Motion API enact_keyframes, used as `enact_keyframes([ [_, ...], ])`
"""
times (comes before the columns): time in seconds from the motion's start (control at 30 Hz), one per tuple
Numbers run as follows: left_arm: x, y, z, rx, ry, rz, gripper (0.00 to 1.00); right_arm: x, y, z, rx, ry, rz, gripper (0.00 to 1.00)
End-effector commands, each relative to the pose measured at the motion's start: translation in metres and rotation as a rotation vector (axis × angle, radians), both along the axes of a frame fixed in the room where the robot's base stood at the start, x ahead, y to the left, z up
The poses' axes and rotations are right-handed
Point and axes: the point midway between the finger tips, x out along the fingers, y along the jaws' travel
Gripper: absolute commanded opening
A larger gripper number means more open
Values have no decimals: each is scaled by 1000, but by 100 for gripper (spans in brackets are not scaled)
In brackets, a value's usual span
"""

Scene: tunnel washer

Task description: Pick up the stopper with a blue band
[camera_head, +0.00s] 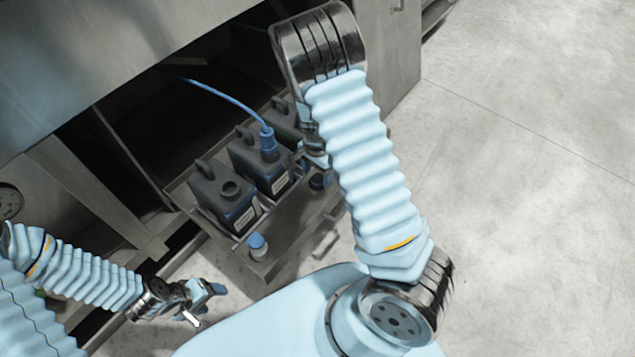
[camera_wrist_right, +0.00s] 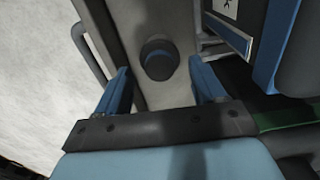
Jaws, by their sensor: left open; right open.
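A dark round stopper with a blue band (camera_wrist_right: 158,58) stands on the grey tray surface in the right wrist view. In the head view it shows small and partly hidden below my right gripper (camera_head: 319,181). My right gripper (camera_wrist_right: 162,84) is open, with its two blue fingers apart on either side of the stopper's line; the stopper lies just beyond the fingertips, and I see no contact. My left gripper (camera_head: 208,303) is open and empty at the lower left, away from the tray.
The tray (camera_head: 285,235) holds several dark jugs; the middle jug (camera_head: 262,165) has a blue cap and hose (camera_head: 225,97). A second, blue and pale stopper (camera_head: 257,246) stands at the tray's front left. A handle (camera_wrist_right: 90,52) is beside the tray edge. Floor at right is clear.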

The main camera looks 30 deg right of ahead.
Motion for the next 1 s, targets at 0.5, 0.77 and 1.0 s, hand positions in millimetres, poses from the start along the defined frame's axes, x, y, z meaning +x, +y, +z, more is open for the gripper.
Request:
enact_keyframes([
  [0.5,1,3,-9,4,-3,6,64,1,-2,-47,0,-1,0,69],
  [0.77,2,3,-9,4,-3,6,64,1,-2,-46,0,-1,0,37],
  [1.0,1,3,-9,4,-3,6,64,1,-2,-46,0,-1,0,13],
])
